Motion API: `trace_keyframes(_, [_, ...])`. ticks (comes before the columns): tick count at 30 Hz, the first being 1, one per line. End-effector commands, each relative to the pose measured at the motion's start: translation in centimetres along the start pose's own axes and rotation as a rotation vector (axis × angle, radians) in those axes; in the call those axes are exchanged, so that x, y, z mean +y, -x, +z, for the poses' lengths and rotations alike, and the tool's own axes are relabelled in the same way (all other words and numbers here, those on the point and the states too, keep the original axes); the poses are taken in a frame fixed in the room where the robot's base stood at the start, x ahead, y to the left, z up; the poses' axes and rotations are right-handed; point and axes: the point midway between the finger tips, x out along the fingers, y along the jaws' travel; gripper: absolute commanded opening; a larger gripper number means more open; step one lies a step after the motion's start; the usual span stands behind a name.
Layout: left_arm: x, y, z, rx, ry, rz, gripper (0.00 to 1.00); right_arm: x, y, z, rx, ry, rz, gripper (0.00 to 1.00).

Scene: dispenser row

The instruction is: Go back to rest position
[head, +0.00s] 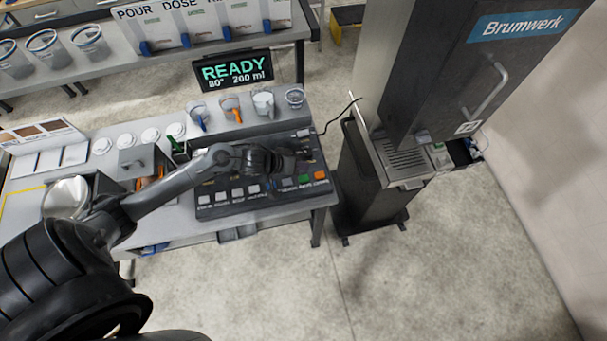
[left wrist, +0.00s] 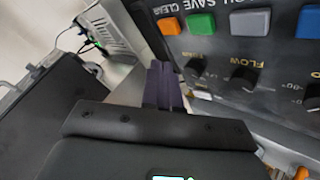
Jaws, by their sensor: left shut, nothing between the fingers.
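My left gripper (head: 306,150) reaches over the right end of a dark control panel (head: 228,210) on the table. In the left wrist view its dark fingers (left wrist: 163,85) are closed together with nothing between them. They are beside the panel's edge, close to an orange button (left wrist: 168,26), a green button (left wrist: 201,24) and a grey button (left wrist: 250,22). I cannot tell whether the fingertips touch anything. My left arm hides part of the table and panel. My right gripper is not in view.
A display (head: 233,70) reading READY stands behind the panel. Several cups and scoops stand on a grey shelf (head: 215,112) behind my arm. A tall Brumwerk dispenser (head: 480,60) stands to the right. The floor (head: 430,280) in front is clear.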

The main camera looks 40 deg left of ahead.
Motion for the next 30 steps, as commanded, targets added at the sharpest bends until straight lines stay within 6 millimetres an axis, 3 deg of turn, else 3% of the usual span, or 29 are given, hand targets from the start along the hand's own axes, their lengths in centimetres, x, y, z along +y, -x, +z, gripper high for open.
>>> trace_keyframes(13, [-0.1,0.1,0.3,-0.005,0.002,-0.003,0.0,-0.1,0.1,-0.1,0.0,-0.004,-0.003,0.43])
trace_keyframes(18, [0.2,0.5,3.7,-0.057,0.048,0.0,0.0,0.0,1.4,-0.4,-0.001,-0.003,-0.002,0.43])
trace_keyframes(20, [1.3,0.8,5.7,-0.08,0.076,0.017,0.0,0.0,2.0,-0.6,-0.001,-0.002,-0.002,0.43])
trace_keyframes(25, [8.0,3.8,10.5,-0.088,0.19,0.071,0.0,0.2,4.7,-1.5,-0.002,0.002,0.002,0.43])
trace_keyframes(27, [11.0,6.2,11.4,-0.06,0.184,0.039,0.0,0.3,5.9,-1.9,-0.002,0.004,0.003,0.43])
trace_keyframes(30, [13.2,10.0,11.3,-0.033,0.106,-0.062,0.0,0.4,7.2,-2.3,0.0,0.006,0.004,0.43])
